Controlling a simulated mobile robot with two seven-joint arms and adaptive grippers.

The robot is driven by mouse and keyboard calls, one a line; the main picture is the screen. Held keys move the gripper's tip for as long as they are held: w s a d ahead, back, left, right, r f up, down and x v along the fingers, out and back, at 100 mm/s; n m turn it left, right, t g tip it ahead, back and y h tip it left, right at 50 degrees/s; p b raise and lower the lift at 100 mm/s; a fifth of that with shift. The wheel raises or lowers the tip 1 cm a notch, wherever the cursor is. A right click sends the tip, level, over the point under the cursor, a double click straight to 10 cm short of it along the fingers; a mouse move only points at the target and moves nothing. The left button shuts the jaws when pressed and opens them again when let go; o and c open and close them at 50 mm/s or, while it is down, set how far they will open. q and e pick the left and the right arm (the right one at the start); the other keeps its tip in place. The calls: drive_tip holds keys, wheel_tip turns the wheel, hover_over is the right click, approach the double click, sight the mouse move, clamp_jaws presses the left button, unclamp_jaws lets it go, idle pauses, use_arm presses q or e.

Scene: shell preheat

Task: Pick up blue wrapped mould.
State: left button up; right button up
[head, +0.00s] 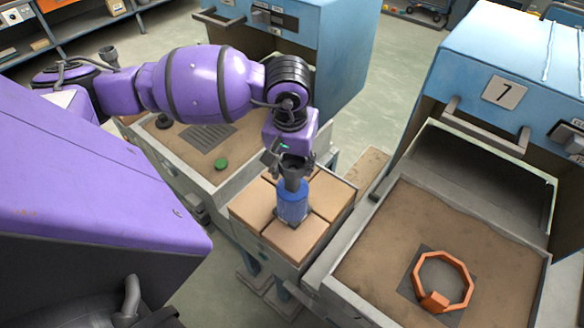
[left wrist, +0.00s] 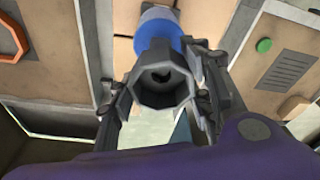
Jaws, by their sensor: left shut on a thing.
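The blue wrapped mould (head: 292,204) stands upright over the tan blocks of the middle stand in the head view. Its top is a dark grey cup-like end, and a blue band wraps its body. My left gripper (head: 290,165) comes down from above and is shut around the grey upper part. In the left wrist view the mould's grey open end (left wrist: 160,80) sits between the two fingers, with the blue wrap (left wrist: 158,36) beyond it. I cannot tell whether the mould's base touches the blocks. My right gripper is not in view.
The middle stand (head: 262,243) has a tan block top. To the right, a sand-coloured tray (head: 375,265) holds an orange ring (head: 416,277) before a blue furnace marked 7 (head: 503,92). To the left, another tray holds a green disc (head: 221,164) and a grey grate (head: 207,137).

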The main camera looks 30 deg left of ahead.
use_arm(q)
clamp_jaws()
drive_tip(key=shift+r, duration=0.1)
drive_tip(key=shift+w, duration=0.1)
